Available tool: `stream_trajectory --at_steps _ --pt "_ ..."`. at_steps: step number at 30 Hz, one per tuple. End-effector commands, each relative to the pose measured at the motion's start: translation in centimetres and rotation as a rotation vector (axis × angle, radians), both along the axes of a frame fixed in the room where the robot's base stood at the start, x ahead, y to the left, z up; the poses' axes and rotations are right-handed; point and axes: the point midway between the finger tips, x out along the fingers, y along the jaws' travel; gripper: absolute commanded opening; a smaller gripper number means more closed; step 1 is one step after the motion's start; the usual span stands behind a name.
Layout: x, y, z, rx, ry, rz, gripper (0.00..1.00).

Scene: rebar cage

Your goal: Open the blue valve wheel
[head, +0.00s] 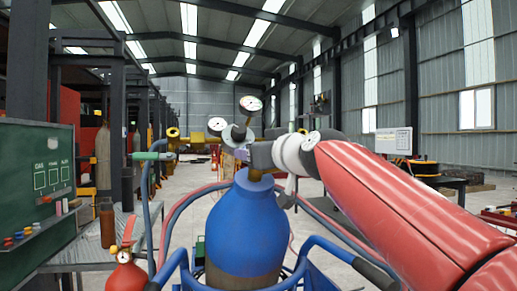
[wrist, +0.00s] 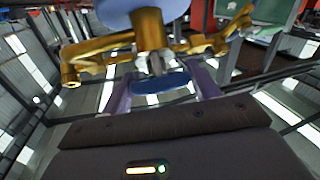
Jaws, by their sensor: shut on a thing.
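The blue valve wheel (wrist: 160,82) is in the wrist view, just below the brass valve body (wrist: 150,30). My gripper (wrist: 161,88) has a purple finger on each side of the wheel and is shut on it. In the head view my gripper (head: 241,154) reaches in from the right to the top of the blue gas cylinder (head: 245,220). The wheel is hard to make out there, hidden by the gripper and fittings. The cylinder stands upright, with a brass regulator (head: 190,139) and two round gauges, an upper one (head: 250,104) and a left one (head: 217,124), above it.
Red and blue hoses (head: 180,207) curve around the cylinder. A blue cart handle (head: 325,247) is in front. A small red cylinder (head: 127,273) stands at the lower left, near a green board (head: 38,165). A dark table (head: 440,183) is at the right. Open floor lies behind.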

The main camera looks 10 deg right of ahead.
Motion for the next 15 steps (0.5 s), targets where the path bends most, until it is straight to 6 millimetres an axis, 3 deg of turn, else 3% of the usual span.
stream_trajectory --at_steps 15 --pt "0.31 -0.35 -0.18 -0.179 0.004 0.311 0.38"
